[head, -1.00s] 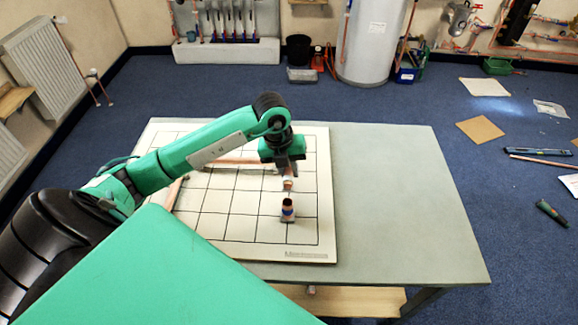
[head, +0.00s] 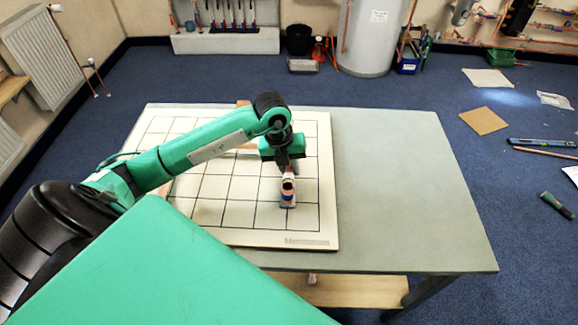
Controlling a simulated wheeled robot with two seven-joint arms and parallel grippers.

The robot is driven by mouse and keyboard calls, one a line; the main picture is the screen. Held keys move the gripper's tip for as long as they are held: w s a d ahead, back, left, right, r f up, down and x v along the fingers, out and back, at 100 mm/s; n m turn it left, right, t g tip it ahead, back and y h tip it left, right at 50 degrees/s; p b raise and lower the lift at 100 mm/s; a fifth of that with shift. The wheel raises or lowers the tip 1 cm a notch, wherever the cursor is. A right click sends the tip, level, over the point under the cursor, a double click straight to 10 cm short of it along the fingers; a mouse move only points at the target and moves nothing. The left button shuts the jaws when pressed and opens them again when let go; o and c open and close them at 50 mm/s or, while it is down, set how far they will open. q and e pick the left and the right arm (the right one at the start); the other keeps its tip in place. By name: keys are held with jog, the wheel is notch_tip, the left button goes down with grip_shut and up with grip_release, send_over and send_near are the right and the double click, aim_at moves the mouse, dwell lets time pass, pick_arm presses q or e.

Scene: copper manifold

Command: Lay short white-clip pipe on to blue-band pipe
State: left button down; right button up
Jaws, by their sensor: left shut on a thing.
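My left gripper (head: 287,163) reaches over the right part of the gridded white board (head: 237,212), pointing down. It is shut on the short white-clip pipe (head: 288,180), a small copper piece with a white part, mostly hidden by the fingers. The blue-band pipe (head: 287,198) is a short piece with a dark blue band, standing on the board just in front of and below the held piece. The two meet in the picture; I cannot tell whether they touch or one is only in front of the other. My right gripper is not in view.
A longer copper pipe (head: 247,146) lies at the back of the board, partly behind my left arm. The grey-green table (head: 400,190) is clear to the right of the board. A wooden shelf (head: 350,291) is below the table.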

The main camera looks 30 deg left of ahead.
pick_arm(q)
jog(key=shift+f, duration=0.35)
dwell(0.3)
jog(key=c, duration=1.2)
grip_release()
jog(key=shift+c, duration=0.2)
